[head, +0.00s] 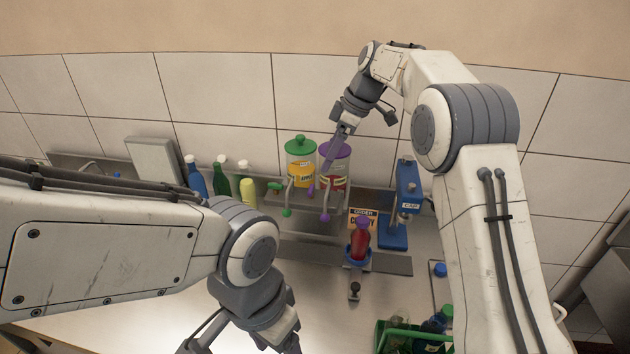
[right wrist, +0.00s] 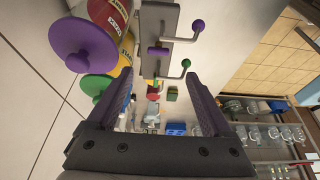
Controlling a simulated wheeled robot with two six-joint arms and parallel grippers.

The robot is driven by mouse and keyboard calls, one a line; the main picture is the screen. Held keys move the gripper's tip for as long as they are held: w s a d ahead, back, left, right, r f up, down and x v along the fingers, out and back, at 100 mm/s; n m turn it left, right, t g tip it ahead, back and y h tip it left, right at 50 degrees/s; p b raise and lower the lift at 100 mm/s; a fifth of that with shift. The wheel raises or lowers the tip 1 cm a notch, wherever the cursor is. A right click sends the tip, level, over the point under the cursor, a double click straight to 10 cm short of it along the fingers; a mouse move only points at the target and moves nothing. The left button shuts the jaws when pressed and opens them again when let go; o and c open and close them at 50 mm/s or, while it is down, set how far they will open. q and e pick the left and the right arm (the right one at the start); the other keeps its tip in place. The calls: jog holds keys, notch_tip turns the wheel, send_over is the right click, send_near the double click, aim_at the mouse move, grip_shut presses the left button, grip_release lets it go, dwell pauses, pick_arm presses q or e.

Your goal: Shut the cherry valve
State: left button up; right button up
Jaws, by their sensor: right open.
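The red tank with a purple lid (head: 334,152), which I take for cherry, stands at the back; its label is not readable. It also shows in the right wrist view (right wrist: 85,42). Its purple valve handle (head: 311,189) is at the front, and the handle also shows in the right wrist view (right wrist: 158,50), just beyond my fingertips. A purple-knobbed lever (head: 325,217) sticks out below. My right gripper (head: 326,168) is open and empty in front of this tank, close to the handle; contact cannot be told. My left gripper (head: 285,342) is low in the head view, its fingers cut off.
The yellow tank with a green lid (head: 301,163) stands beside it, with a green handle (head: 275,186). A red bottle (head: 360,243) stands in a blue holder in front. A blue cap press (head: 408,190) is to the right. Coloured bottles (head: 221,174) stand left; a green crate (head: 383,336) is front right.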

aim_at(312, 188)
jog(key=p+x, duration=0.2)
jog(key=x, duration=0.8)
jog(key=shift+w+f+p, duration=0.2)
jog(key=shift+p, duration=0.2)
